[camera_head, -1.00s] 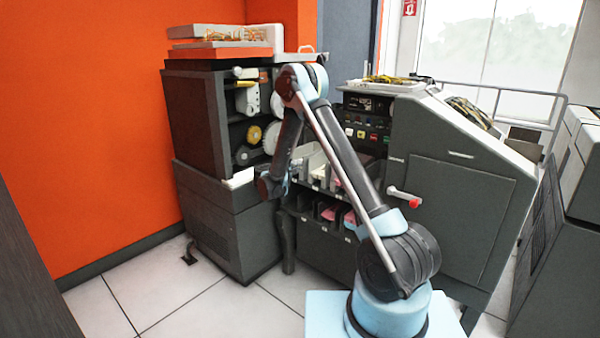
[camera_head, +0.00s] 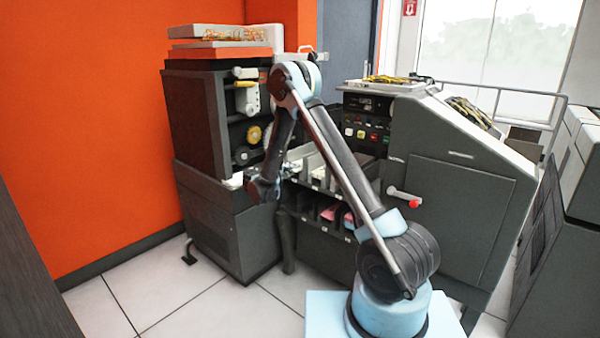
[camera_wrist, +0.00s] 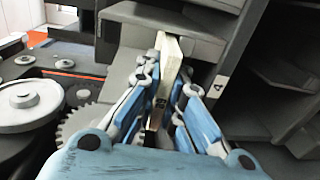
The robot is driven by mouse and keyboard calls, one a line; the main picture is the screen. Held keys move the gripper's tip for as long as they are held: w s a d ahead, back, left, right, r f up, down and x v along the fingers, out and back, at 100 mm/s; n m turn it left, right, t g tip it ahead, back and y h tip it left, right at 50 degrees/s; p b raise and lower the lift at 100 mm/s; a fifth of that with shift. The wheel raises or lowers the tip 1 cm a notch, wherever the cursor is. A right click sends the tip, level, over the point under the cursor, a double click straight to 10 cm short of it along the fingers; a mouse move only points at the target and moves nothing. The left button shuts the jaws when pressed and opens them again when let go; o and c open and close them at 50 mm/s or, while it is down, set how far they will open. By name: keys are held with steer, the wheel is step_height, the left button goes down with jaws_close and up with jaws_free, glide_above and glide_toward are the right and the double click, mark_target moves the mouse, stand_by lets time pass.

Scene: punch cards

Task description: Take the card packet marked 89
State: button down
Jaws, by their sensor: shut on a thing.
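In the wrist view, my gripper (camera_wrist: 165,92) is shut on a cream card packet (camera_wrist: 171,56) that stands on edge in a narrow grey slot. No number shows on the packet from here. The slot wall beside it bears a small white tag that seems to read 4. The packet cannot be made out there.
Grey pocket rows (camera_head: 322,212) on the machine front hold pink and pale cards. Gears and round reels (camera_wrist: 40,100) of the dark cabinet sit close on the left in the wrist view. Dark partitions stand close on the right. The tiled floor at left is clear.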

steer(key=f+v, duration=0.2)
steer(key=v, duration=1.6)
steer(key=shift+s+a, duration=0.15)
steer(key=shift+s, duration=0.15)
